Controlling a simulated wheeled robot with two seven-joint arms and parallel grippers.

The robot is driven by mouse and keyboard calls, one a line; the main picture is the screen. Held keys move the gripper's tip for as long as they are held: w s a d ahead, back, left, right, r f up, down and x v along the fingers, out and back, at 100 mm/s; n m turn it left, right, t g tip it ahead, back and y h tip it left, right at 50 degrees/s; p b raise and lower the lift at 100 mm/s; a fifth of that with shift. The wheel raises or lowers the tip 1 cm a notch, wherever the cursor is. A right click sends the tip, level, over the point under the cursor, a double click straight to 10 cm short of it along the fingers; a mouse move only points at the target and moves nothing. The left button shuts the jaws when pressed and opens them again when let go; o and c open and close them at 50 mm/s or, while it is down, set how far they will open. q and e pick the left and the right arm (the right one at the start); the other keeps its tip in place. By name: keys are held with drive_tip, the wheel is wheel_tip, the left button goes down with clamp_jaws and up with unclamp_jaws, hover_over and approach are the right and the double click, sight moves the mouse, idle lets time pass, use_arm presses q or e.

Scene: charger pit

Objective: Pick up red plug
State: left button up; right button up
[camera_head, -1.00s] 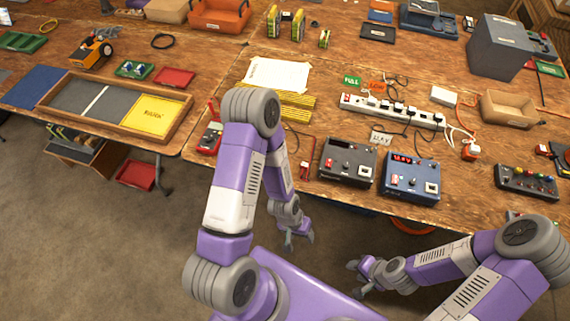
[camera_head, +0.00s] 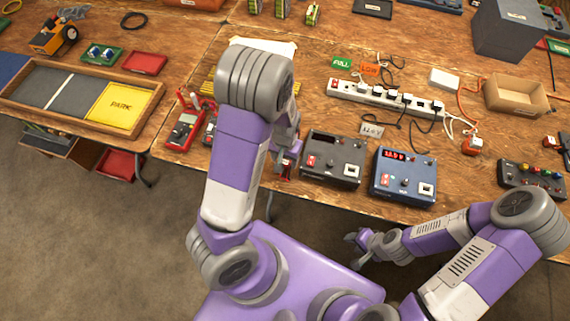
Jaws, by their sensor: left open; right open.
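A small red piece, which looks like the red plug (camera_head: 286,172), is at the front table edge, left of the black box; my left gripper partly hides it. My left gripper (camera_head: 284,163) is right over this piece, its fingers small and partly covered by my arm. It is open, and I cannot tell whether it touches the piece. My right gripper (camera_head: 357,248) is open and empty, in front of and below the table edge, left of my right forearm.
A black box (camera_head: 333,158) and a blue box (camera_head: 404,174) with a lit display stand right of my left gripper. Behind them lies a white power strip (camera_head: 385,98) with cables. A red meter (camera_head: 185,130) lies to the left.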

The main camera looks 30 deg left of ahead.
sight(285, 162)
use_arm(q)
wheel_tip(285, 162, down, 4)
drive_tip(key=shift+a+r+b, duration=0.1)
drive_tip(key=shift+a+b, duration=0.05)
drive_tip(key=shift+b, duration=0.4)
drive_tip(key=c, duration=1.1)
